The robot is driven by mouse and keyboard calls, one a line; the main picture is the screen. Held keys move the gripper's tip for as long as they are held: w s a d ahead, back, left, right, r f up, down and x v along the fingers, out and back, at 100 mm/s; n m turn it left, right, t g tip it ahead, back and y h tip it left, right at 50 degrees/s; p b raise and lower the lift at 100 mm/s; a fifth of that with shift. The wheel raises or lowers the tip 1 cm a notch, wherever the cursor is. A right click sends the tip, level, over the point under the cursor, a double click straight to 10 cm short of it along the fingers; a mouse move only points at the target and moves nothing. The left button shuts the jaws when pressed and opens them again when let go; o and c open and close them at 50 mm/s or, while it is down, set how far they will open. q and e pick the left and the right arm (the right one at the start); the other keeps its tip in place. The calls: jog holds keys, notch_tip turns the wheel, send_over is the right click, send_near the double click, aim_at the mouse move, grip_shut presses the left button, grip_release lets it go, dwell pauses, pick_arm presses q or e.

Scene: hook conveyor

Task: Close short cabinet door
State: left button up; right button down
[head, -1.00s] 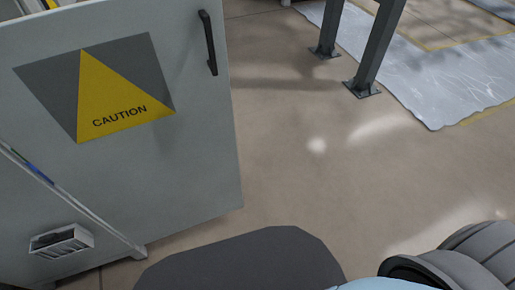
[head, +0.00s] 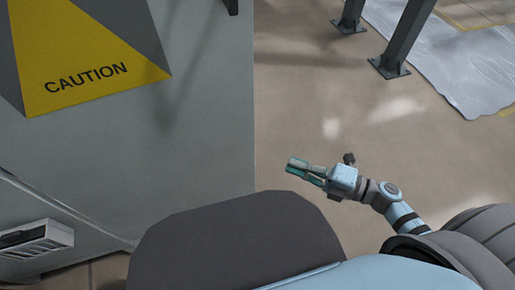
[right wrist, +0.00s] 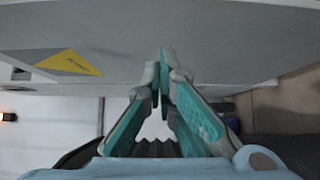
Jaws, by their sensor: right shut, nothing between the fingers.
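The grey cabinet door (head: 195,130) fills the left of the head view, with a yellow and grey caution sign (head: 85,80). Part of its dark handle (head: 232,5) shows at the top edge. The door stands open, and its free edge is left of my right gripper in that view. My right gripper (head: 297,170) is shut and empty, to the right of the door edge. In the right wrist view the shut fingers (right wrist: 160,62) point toward the grey door panel (right wrist: 200,45); I cannot tell whether they touch it. My left gripper is not in view.
A grey box with a slotted front (head: 35,240) is at the lower left. Dark metal posts (head: 400,40) stand on the floor at the upper right, beside a pale floor sheet (head: 470,70). The concrete floor (head: 350,130) between door and posts is clear.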

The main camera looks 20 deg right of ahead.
send_near(240, 132)
jog(key=a, duration=0.4)
jog(key=shift+w+d+b, duration=0.1)
jog(key=shift+w+b, duration=0.55)
jog(key=shift+w, duration=0.8)
jog(key=shift+w, duration=0.1)
